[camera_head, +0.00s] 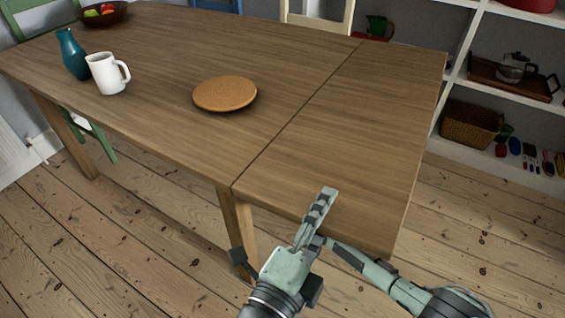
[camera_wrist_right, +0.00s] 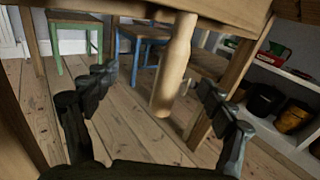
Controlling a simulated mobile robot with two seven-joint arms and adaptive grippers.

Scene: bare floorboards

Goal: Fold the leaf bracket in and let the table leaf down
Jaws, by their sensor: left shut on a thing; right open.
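The table leaf (camera_head: 360,135) is the right end section of the wooden table, level with the main top (camera_head: 190,50) along a thin seam. My left gripper (camera_head: 317,214) is shut on the leaf's front edge, one finger lying on top. My right arm reaches in beneath the leaf, and its gripper is mostly hidden in the head view. In the right wrist view my right gripper (camera_wrist_right: 150,95) is open. A pale wooden bar, seemingly the leaf bracket (camera_wrist_right: 175,65), hangs between its spread fingers. I cannot tell whether they touch it. The head view does not show the bracket.
A table leg (camera_head: 238,225) stands left of my left gripper. White shelves (camera_head: 490,95) stand right. The leaf is bare.

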